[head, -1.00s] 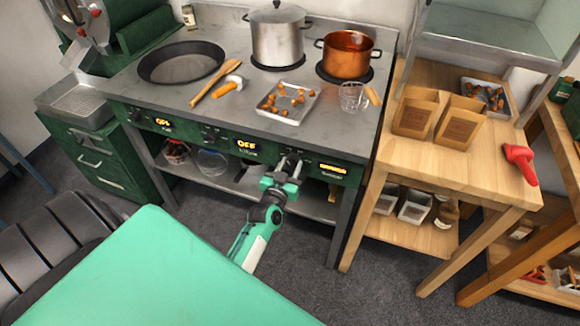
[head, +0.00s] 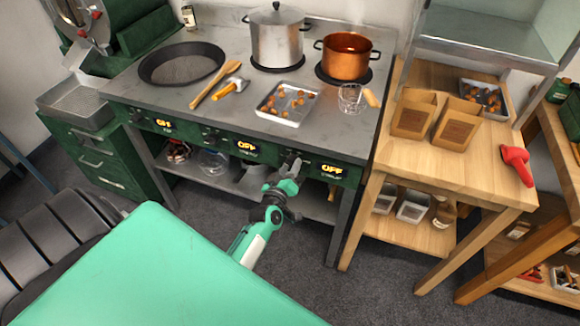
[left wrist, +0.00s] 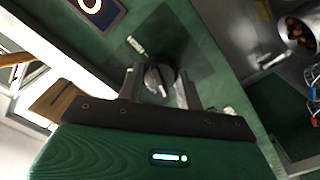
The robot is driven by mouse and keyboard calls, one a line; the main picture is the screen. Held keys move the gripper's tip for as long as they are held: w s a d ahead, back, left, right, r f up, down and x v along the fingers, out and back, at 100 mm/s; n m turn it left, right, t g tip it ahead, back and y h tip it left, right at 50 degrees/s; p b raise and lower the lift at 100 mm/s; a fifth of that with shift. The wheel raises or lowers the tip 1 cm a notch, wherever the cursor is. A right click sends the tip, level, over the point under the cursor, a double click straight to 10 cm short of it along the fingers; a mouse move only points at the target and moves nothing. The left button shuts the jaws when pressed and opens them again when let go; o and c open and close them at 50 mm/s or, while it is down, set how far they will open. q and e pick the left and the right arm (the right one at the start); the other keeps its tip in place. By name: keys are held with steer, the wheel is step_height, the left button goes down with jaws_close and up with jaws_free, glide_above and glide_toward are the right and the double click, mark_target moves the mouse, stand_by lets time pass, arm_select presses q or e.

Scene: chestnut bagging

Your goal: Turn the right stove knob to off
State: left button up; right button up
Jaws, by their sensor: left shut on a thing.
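The right stove knob (left wrist: 158,80) is on the green front panel of the stove. In the left wrist view it sits between the two fingers of my left gripper (left wrist: 160,88). In the head view my left gripper (head: 290,165) is at the panel, shut on this knob and mostly hiding it. The right display (head: 332,171) beside it reads OFF in yellow letters. The middle display (head: 246,146) also reads OFF. The left display (head: 163,123) is lit, with text too small to read surely. My right gripper is not in view.
On the stove top are a black pan (head: 181,62), a steel pot (head: 277,38), a copper pot (head: 347,56) and a tray of chestnuts (head: 287,103). A wooden table (head: 450,165) with paper bags (head: 414,113) stands to the right. The floor before the stove is clear.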

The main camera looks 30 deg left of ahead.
arm_select(q)
steer(key=shift+n, duration=2.1)
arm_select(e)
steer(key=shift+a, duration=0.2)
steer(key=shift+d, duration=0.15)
arm_select(q)
steer(key=o, duration=1)
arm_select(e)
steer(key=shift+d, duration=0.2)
arm_select(q)
steer(key=b+v, duration=0.1)
steer(key=v, duration=1.2)
steer(key=shift+s, duration=0.4)
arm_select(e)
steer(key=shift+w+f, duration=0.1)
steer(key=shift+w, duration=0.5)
